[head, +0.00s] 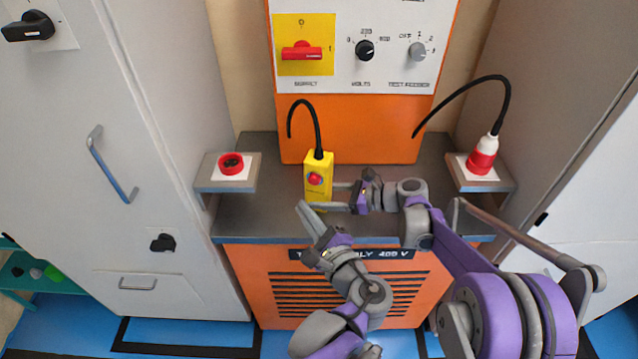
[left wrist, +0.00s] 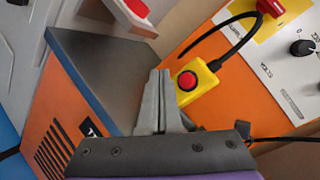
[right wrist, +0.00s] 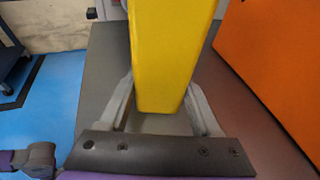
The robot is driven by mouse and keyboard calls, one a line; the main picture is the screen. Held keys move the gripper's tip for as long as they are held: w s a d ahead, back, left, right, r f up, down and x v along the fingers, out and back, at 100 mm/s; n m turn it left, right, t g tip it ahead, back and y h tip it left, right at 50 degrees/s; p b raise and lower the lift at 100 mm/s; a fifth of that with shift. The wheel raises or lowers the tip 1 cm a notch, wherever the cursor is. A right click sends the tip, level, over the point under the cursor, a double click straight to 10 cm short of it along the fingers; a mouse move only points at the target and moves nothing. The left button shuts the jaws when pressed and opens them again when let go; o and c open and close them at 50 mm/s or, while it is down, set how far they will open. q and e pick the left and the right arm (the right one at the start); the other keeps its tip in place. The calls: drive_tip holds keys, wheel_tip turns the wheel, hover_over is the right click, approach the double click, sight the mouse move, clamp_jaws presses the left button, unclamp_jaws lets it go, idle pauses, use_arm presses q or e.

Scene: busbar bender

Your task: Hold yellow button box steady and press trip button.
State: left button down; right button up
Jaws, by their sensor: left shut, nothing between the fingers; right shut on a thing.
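The yellow button box (head: 325,163) stands upright on the grey top of the orange cabinet, with a red button (head: 315,179) on its front and a black cable from its top. My right gripper (head: 330,197) reaches in from the right and is shut on the box's lower part; the right wrist view shows the yellow body (right wrist: 170,50) between its two fingers. My left gripper (head: 303,208) is shut and empty, its tips just below and in front of the box. In the left wrist view, the tips (left wrist: 160,74) are left of the red button (left wrist: 187,81), seemingly apart from it.
The orange panel behind carries a red switch (head: 301,51) and two knobs. A red socket (head: 231,163) sits on the left shelf and a red-white plug (head: 482,155) on the right shelf. Grey cabinets flank both sides. The grey top (head: 255,210) is clear left of the box.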

sight(309, 182)
use_arm(q)
drive_tip(key=shift+w+d, duration=0.3)
drive_tip(key=shift+w, duration=0.6)
drive_tip(key=shift+w+d, duration=0.25)
drive_tip(key=shift+w, duration=0.65)
drive_tip(key=shift+w+d, duration=0.3)
drive_tip(key=shift+w, duration=0.6)
drive_tip(key=shift+w+d, duration=0.1)
drive_tip(key=shift+w, duration=0.35)
drive_tip(key=shift+s, duration=0.45)
drive_tip(key=s+a, duration=0.2)
drive_tip(key=s, duration=0.3)
drive_tip(key=shift+s, duration=0.4)
idle(0.5)
